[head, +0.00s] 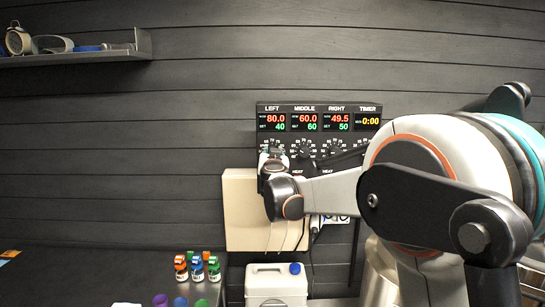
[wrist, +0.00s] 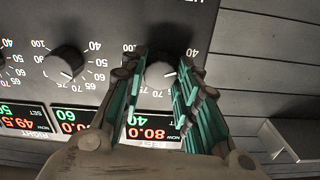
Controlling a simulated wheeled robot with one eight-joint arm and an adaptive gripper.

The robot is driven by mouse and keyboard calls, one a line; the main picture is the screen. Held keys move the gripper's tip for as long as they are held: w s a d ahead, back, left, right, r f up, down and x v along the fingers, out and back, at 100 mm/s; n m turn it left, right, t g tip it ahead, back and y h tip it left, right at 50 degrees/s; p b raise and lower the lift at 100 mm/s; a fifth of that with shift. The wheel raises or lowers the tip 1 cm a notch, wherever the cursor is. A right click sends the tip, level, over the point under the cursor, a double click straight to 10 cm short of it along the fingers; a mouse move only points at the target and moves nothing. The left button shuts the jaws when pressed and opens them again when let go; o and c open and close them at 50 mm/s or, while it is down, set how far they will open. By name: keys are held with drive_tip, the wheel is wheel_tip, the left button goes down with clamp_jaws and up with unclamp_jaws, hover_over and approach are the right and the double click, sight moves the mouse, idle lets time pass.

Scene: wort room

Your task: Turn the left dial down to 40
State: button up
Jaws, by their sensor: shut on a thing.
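The black control panel (head: 320,107) is on the wall, with LEFT, MIDDLE, RIGHT and TIMER columns. The left display (head: 273,122) reads 80.0 now and 40 set. The left dial (wrist: 160,76) is a round black knob, seen upside down in the wrist view. My gripper (wrist: 164,62) has its teal-padded fingers on either side of this knob and is shut on it. In the head view my gripper (head: 272,158) covers most of the left dial.
The middle dial (wrist: 66,62) is close beside my fingers. A beige box (head: 238,210) is below the panel. Small coloured bottles (head: 197,267) and a white canister (head: 276,285) stand lower down. A shelf (head: 80,57) is at upper left.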

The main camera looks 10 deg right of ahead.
drive_tip(key=shift+f+n, duration=0.1)
drive_tip(key=shift+n, duration=0.7)
drive_tip(key=o, duration=1.1)
drive_tip(key=s, duration=0.4)
drive_tip(key=s+a, duration=0.1)
drive_tip(key=s, duration=0.3)
drive_tip(key=s+a, duration=0.1)
drive_tip(key=s, duration=0.2)
drive_tip(key=shift+s+a, duration=0.2)
drive_tip(key=shift+s, duration=0.2)
